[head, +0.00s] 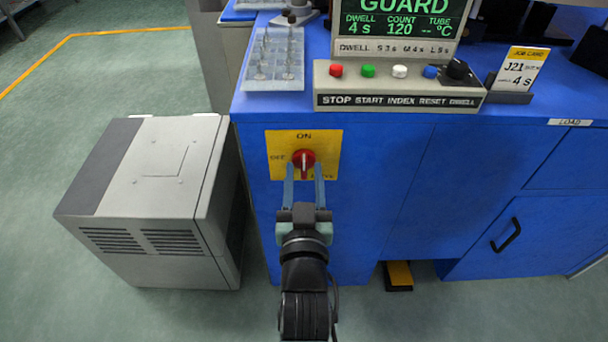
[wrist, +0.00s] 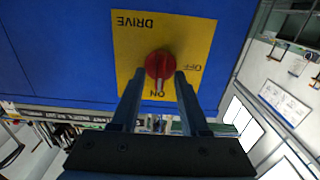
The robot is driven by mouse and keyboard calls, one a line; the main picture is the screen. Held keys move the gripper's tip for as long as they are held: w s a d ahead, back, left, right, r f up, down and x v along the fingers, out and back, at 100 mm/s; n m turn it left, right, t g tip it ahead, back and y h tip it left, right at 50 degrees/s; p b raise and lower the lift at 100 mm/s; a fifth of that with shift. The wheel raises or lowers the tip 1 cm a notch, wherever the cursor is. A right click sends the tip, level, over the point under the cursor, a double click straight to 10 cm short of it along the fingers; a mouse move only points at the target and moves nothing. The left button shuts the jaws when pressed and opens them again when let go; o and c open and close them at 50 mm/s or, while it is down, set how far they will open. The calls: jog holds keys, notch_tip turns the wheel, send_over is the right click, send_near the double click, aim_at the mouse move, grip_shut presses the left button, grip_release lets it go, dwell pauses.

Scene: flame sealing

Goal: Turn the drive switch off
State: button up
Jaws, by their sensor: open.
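The drive switch is a red rotary knob (head: 304,158) on a yellow plate (head: 330,140) on the blue cabinet's front. The plate reads ON at the top, OFF at the left and DRIVE at the bottom, partly covered by my fingers. The wrist view shows the knob (wrist: 159,65) and plate (wrist: 195,40) upside down; its ridge with a pale mark points to ON. My gripper (head: 304,172) is open, its two fingers on either side of the knob's ridge. It also shows in the wrist view (wrist: 159,77). I cannot tell whether the fingers touch the knob.
A grey vented box (head: 150,195) stands on the floor left of the cabinet. Above the switch are a button panel (head: 400,85), a display (head: 400,22), a clear rack (head: 274,60) and a job card (head: 522,68). A black drawer handle (head: 507,235) is at the right.

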jog(key=shift+c, duration=0.2)
grip_shut()
jog(key=shift+n, duration=0.4)
jog(key=n+p, duration=0.1)
jog(key=n, duration=0.2)
jog(key=shift+a+n+p, duration=0.15)
jog(key=shift+n+p, duration=0.25)
jog(key=n+p, duration=0.1)
jog(key=n, duration=0.3)
jog(key=n+p, duration=0.2)
jog(key=n, duration=0.2)
jog(key=n+p, duration=0.2)
jog(key=n, duration=0.3)
jog(key=shift+a+f, duration=0.1)
jog(key=shift+f, duration=0.15)
jog(key=shift+n, duration=0.3)
